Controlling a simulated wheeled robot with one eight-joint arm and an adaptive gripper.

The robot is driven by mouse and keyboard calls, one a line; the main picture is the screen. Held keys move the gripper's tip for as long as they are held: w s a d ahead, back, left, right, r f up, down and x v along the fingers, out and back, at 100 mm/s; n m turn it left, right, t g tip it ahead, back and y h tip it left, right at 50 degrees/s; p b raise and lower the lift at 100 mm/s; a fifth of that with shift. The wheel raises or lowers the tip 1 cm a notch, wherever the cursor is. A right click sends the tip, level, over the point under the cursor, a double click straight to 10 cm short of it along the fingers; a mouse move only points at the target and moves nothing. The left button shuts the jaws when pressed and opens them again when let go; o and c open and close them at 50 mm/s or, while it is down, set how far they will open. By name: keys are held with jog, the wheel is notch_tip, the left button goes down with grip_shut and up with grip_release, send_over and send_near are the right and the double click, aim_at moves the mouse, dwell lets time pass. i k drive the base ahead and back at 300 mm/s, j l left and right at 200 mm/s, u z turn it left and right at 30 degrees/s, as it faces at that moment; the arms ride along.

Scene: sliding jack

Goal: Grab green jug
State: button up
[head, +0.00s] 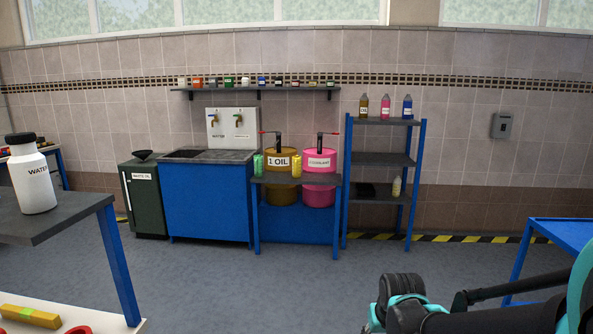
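A small green jug (258,165) stands upright at the left end of a blue-legged stand with a grey shelf (275,179), against the far wall. It is in front of the brown "1 OIL" barrel (281,161), across the floor from me. My gripper (400,292) appears to be the dark ribbed and teal end at the bottom right. It is far from the jug. Its fingers are not clear enough to tell open from shut.
A yellow jug (296,167) and pink coolant barrel (319,165) are right of the green jug. A blue sink cabinet (206,200) and blue shelf rack (384,160) flank the stand. A table (75,215) is near left. The middle floor (240,285) is clear.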

aim_at(258, 158)
jog(key=i+u, duration=0.1)
jog(key=u, duration=0.85)
jog(key=i+u, duration=0.1)
jog(key=i, duration=4.2)
jog(key=i+z, duration=0.35)
jog(key=i+j+z, duration=0.15)
jog(key=i+z, duration=0.2)
jog(key=i+j+z, duration=0.25)
jog(key=z, duration=0.15)
